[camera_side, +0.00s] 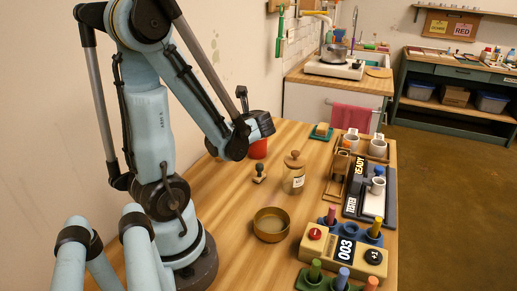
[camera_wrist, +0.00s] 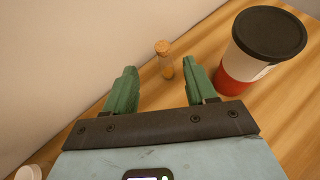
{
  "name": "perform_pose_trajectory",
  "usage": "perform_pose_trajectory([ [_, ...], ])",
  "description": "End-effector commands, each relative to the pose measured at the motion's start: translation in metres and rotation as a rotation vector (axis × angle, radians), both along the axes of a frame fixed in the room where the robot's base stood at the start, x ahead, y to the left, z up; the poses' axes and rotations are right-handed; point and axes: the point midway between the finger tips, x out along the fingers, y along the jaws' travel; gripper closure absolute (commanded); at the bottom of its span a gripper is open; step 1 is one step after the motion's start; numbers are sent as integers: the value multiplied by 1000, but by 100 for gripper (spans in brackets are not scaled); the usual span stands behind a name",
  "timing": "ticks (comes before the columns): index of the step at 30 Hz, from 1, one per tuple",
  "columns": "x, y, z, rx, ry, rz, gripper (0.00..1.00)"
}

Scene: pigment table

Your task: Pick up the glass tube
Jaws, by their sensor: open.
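The glass tube (camera_wrist: 167,68) stands upright on the table in the wrist view, with a cork top and amber contents. It shows in the gap between my gripper's (camera_wrist: 159,66) two green fingers, beyond their tips. The fingers are open and hold nothing. I cannot tell how far the tube is from the tips. In the side view I cannot make out the tube or the fingers; my arm's end covers that area.
A cup with red base and black lid (camera_wrist: 267,44) stands close right of the fingers; its red part shows in the side view (camera_side: 258,149). A wall is behind the tube.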

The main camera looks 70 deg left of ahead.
Motion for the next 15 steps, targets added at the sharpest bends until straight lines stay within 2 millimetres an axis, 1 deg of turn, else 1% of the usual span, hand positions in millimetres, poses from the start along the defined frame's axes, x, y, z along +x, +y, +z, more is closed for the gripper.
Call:
perform_pose_trajectory([
  [9, -8, 36, -20, -1, -1, 6, 44],
  [15, -11, 52, -29, -1, -1, 4, 44],
])
